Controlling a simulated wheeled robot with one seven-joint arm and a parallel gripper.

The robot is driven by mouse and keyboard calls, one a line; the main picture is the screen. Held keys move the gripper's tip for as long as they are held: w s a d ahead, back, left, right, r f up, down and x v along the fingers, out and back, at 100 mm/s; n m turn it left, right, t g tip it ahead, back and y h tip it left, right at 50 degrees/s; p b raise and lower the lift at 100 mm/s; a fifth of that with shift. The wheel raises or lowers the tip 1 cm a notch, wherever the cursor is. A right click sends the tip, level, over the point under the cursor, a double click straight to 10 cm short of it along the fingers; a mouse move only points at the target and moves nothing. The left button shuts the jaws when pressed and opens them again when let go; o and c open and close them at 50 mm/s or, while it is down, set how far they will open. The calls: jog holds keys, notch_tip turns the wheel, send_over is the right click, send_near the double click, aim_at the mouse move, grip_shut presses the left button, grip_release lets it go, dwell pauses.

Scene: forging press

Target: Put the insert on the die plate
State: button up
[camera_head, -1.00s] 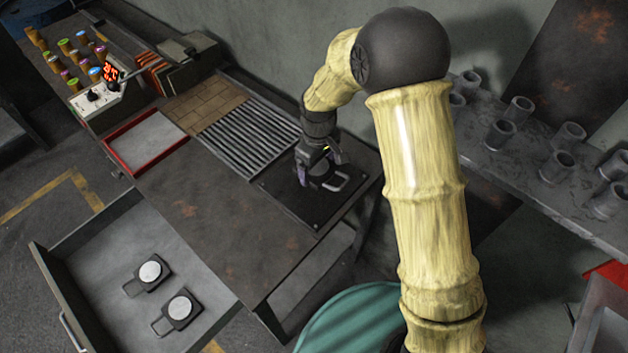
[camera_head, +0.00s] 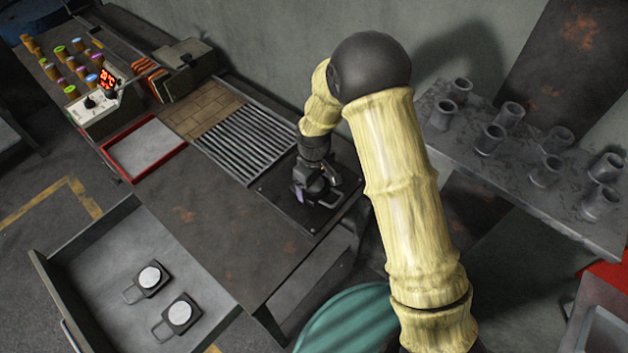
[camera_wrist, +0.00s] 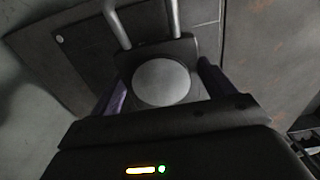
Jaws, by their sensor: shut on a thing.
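My gripper (camera_head: 313,190) is shut on a dark insert, at the dark die plate (camera_head: 287,211) on the right end of the table. In the wrist view, the insert (camera_wrist: 162,82) shows a pale round disc and a two-bar handle between the fingers of my gripper (camera_wrist: 165,92). The die plate (camera_wrist: 85,62) lies beneath it. In the head view the insert is partly hidden by the gripper, and I cannot tell whether its underside touches the plate.
Two similar inserts (camera_head: 150,278) (camera_head: 180,313) lie in an open drawer (camera_head: 95,270). A slatted grate (camera_head: 247,143), a red-edged tray (camera_head: 145,148) and a control box (camera_head: 95,112) line the table. Several grey cups (camera_head: 490,138) stand on a shelf at right. The table's front middle is clear.

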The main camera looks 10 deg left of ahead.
aim_at(314, 186)
jog(key=shift+f+p, duration=0.6)
jog(key=shift+f, duration=1.35)
jog(key=shift+f, duration=0.1)
jog(key=o, duration=2)
jog(key=shift+f, duration=0.1)
jog(key=shift+c, duration=0.2)
notch_tip(314, 186, up, 12)
jog(key=b, duration=0.3)
